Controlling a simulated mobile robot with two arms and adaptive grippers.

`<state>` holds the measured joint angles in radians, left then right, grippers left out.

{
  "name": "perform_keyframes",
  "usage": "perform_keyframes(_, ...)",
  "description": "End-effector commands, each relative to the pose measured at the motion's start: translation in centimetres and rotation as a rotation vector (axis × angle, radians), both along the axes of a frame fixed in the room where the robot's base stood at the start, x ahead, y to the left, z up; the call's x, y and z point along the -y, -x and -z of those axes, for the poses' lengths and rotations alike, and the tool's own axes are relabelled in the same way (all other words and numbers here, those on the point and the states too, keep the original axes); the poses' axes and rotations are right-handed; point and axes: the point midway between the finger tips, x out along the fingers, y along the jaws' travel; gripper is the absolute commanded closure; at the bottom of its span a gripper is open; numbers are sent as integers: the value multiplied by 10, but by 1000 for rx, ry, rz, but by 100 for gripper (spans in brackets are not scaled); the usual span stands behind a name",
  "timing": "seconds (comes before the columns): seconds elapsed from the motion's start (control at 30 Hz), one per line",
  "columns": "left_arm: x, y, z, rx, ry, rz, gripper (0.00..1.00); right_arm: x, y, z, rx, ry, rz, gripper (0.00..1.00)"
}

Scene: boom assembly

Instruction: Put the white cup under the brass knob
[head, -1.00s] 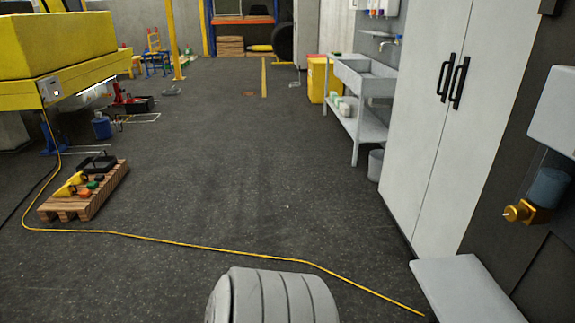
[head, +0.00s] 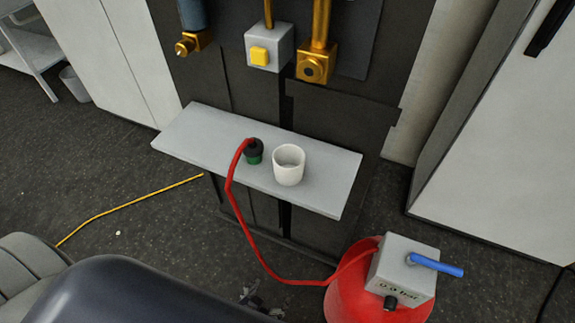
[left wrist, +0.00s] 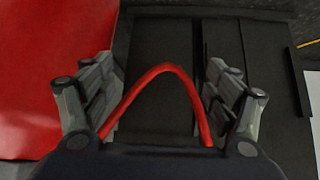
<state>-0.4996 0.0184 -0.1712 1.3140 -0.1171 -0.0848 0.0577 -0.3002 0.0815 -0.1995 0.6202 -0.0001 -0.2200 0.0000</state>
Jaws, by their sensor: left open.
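The white cup (head: 289,166) stands upright on a grey wall shelf (head: 325,183), toward its right part. Above the shelf, a brass fitting with a round knob (head: 183,47) is at the left. A brass block with a dark round opening (head: 315,68) is at the right, above and slightly right of the cup. My left gripper (head: 262,299) is low in the head view, below the shelf and away from the cup, partly hidden by my arm. In the left wrist view my left gripper (left wrist: 158,105) is open, with a red hose (left wrist: 165,69) arching between its fingers. My right gripper is out of view.
A black-and-green plug (head: 254,151) on the hose sits on the shelf left of the cup. A grey box with a yellow button (head: 260,56) hangs above. A red container with a grey box and blue handle (head: 410,271) stands at lower right. The shelf's left end is bare.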

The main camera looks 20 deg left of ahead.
Motion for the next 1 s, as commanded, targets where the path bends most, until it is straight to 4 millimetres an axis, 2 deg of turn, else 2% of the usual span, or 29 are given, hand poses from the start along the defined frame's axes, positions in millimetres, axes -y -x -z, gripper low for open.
perform_keyframes(0.03,5,-17,-29,71,16,-9,19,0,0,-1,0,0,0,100)
perform_keyframes(0.1,9,-40,-70,168,35,-21,19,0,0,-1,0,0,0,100)
perform_keyframes(0.17,10,-57,-107,252,49,-32,19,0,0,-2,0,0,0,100)
perform_keyframes(0.2,11,-67,-133,308,57,-39,19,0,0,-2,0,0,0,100)
perform_keyframes(0.27,10,-80,-174,392,69,-51,19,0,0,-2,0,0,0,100)
perform_keyframes(0.3,9,-87,-201,447,75,-59,19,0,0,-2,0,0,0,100)
perform_keyframes(0.4,3,-100,-268,579,88,-80,19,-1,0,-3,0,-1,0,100)
perform_keyframes(0.5,-4,-105,-326,688,94,-97,19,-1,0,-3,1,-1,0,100)
perform_keyframes(0.6,-10,-106,-368,768,97,-110,19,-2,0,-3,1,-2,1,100)
perform_keyframes(0.7,-14,-106,-392,813,97,-117,19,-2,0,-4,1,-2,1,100)
perform_keyframes(0.77,-15,-107,-399,827,97,-118,19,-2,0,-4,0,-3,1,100)
perform_keyframes(1.0,-13,-136,-405,837,96,-118,19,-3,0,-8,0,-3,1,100)
